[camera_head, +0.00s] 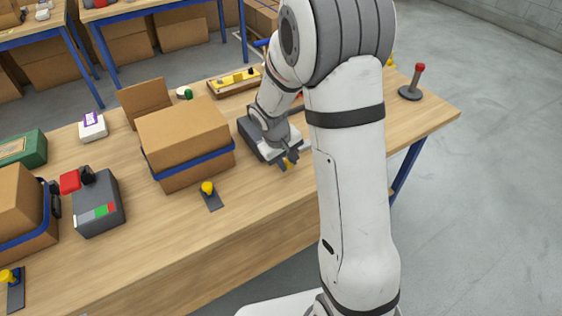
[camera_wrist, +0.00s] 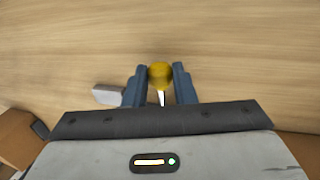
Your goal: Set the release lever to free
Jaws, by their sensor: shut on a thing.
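My gripper (camera_wrist: 160,84) is shut on a round yellow knob (camera_wrist: 160,72). A thin pale stem (camera_wrist: 162,98) shows below the knob between the fingers. In the head view my gripper (camera_head: 288,160) is low over the table's front part, with a bit of yellow at its fingertips. My arm and wrist hide most of this lever, so its position is not clear. Two similar yellow-knobbed levers on dark plates stand further left, one in front of the middle carton (camera_head: 207,189) and one at the lower left (camera_head: 11,277).
A dark grey box (camera_head: 252,139) lies behind my wrist. Left are a carton (camera_head: 183,135) with a blue band and a grey box (camera_head: 99,216) with a red knob and coloured strip. A red-topped post (camera_head: 411,92) stands far right.

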